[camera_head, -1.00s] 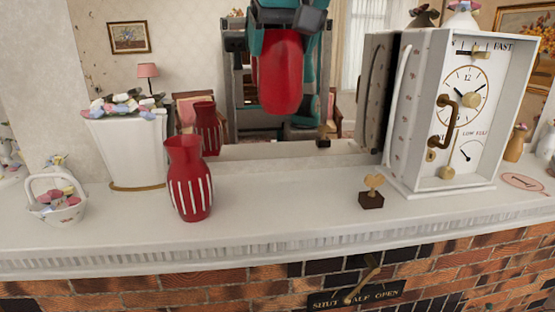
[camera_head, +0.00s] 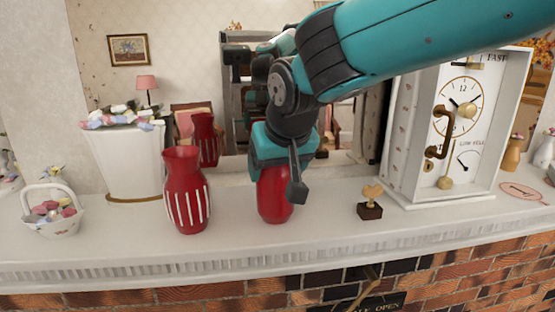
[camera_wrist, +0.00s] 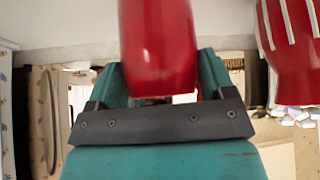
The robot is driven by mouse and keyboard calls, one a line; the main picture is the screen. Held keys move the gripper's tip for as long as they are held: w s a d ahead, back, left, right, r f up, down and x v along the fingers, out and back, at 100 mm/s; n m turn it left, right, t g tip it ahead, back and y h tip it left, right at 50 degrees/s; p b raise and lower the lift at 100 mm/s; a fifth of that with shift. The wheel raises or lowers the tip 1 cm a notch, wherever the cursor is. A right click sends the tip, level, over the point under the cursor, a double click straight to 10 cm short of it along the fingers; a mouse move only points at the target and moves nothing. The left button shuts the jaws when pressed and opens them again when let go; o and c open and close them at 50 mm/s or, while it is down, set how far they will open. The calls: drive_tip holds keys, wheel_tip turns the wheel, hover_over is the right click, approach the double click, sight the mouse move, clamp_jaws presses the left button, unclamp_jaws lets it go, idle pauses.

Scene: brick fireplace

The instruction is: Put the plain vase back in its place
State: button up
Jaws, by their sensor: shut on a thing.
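The plain vase (camera_head: 274,196) is glossy red without stripes. My gripper (camera_head: 276,165) is shut on it and reaches down over its upper part, hiding the top. The vase is upright at the white mantel (camera_head: 330,225); I cannot tell whether its base touches the surface. In the wrist view the plain vase (camera_wrist: 157,48) sits between the fingers of my gripper (camera_wrist: 160,78). A red vase with white stripes (camera_head: 186,190) stands to its left, apart from it; it also shows in the wrist view (camera_wrist: 290,55).
A heart ornament on a dark block (camera_head: 370,208) stands to the right, before a white clock box (camera_head: 425,120). A white planter (camera_head: 135,165) and a basket of sweets (camera_head: 50,212) stand at the left. A mirror is behind. The mantel's front edge is close.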

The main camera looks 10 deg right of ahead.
drive_tip(key=shift+f, duration=0.15)
drive_tip(key=o, duration=1.1)
drive_tip(key=shift+r, duration=0.3)
drive_tip(key=b+v, duration=0.2)
drive_tip(key=v, duration=1)
drive_tip(key=s+d+f+n+g+y, duration=0.1)
drive_tip(key=s+d+f+n+g, duration=0.15)
drive_tip(key=f, duration=0.45)
drive_tip(key=s+d+f+n+g, duration=0.1)
drive_tip(key=s+d+f, duration=0.3)
drive_tip(key=f, duration=0.2)
drive_tip(key=s+f+g, duration=0.1)
drive_tip(key=s+f, duration=0.1)
drive_tip(key=s, duration=0.1)
drive_tip(key=s+f+n+g+y, duration=0.1)
drive_tip(key=s+f, duration=0.1)
drive_tip(key=s, duration=0.1)
drive_tip(key=s+f+g+y, duration=0.1)
drive_tip(key=s+f, duration=0.1)
drive_tip(key=s, duration=0.2)
drive_tip(key=shift+d+f, duration=0.15)
drive_tip(key=shift+f, duration=0.05)
